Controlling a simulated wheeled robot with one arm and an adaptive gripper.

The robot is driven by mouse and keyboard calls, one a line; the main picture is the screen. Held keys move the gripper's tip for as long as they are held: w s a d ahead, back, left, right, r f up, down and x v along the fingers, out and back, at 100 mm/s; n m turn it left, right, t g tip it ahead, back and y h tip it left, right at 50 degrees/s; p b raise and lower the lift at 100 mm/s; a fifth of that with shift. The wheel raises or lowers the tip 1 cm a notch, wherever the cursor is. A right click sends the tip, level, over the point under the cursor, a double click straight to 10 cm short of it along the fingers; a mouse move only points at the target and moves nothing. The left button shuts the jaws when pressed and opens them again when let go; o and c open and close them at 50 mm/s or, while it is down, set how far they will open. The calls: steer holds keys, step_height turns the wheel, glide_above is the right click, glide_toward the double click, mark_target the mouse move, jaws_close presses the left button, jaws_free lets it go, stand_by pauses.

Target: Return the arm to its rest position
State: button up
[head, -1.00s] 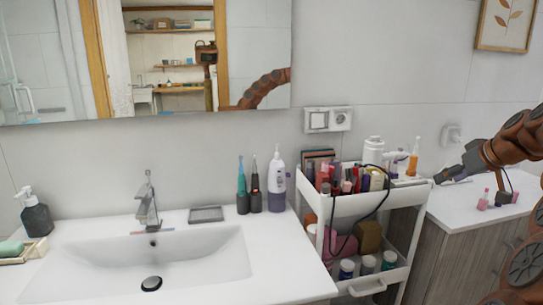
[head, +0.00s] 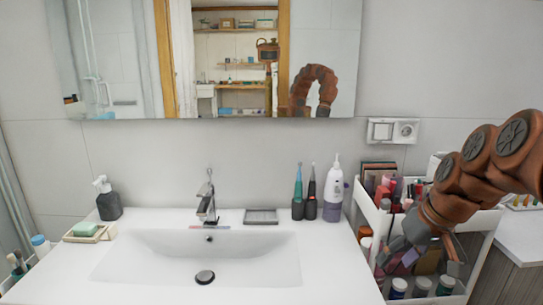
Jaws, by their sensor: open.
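My brown arm comes in from the right side of the head view and bends downward. My gripper (head: 424,262) hangs at its end with its grey fingers spread apart, and nothing shows clearly held between them. It is in front of the white cosmetics cart (head: 484,222) in the picture and hides part of its upper tray and lower shelf. Whether it touches the cart cannot be told. The arm also shows as a bent loop in the mirror (head: 222,80).
The white sink counter (head: 335,270) has a faucet (head: 207,200), a dark soap dispenser (head: 108,200), a soap dish (head: 88,232) and a white-purple bottle (head: 334,190). Cosmetics fill the cart. A side cabinet (head: 522,235) stands at the right. The counter front is mostly clear.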

steer(key=s+a+f+g+h, duration=0.1)
steer(key=s+a+f, duration=0.2)
steer(key=s, duration=0.5)
steer(key=s+a+f+g+h+p, duration=0.1)
steer(key=s+a+f+g, duration=0.1)
steer(key=s, duration=0.6)
steer(key=s+a+f+m+g+p, duration=0.1)
steer(key=s+a+f+g, duration=0.1)
steer(key=s+f, duration=0.3)
steer(key=s+a, duration=0.1)
steer(key=s, duration=0.3)
steer(key=shift+a+h, duration=0.35)
steer(key=shift+h, duration=0.05)
steer(key=shift+s, duration=0.1)
